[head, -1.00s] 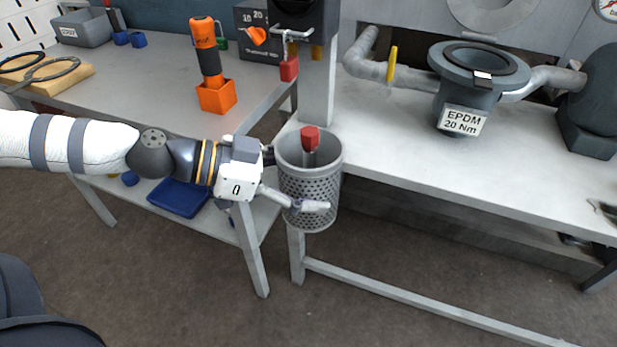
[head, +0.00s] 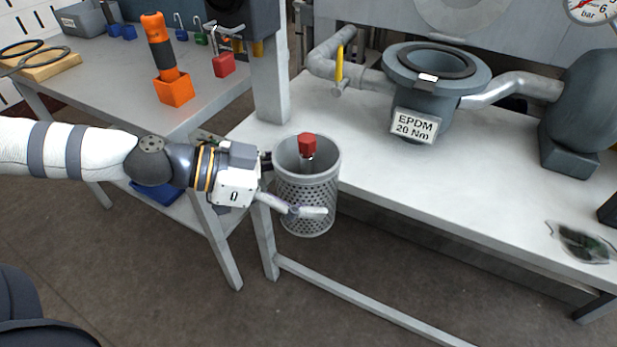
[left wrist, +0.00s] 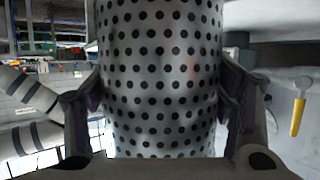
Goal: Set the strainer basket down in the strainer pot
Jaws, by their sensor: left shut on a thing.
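The strainer basket (head: 307,205) is a grey perforated metal cylinder, open at the top, with a red-topped post (head: 307,145) standing up inside it. My left gripper (head: 290,190) is shut on the basket's side and holds it roughly upright in front of the bench edge. In the left wrist view the basket's dotted wall (left wrist: 160,75) fills the space between the two fingers. The strainer pot (head: 437,72) is a dark grey flanged vessel labelled "EPDM 20 Nm" on the right bench, to the right of and behind the basket. My right gripper does not show.
Pipes join the pot on both sides, with a yellow-handled valve (head: 340,62) on the left. A grey post (head: 269,85) rises behind the basket. The right bench top (head: 490,190) is mostly clear between basket and pot. An orange tool (head: 165,60) stands on the left bench.

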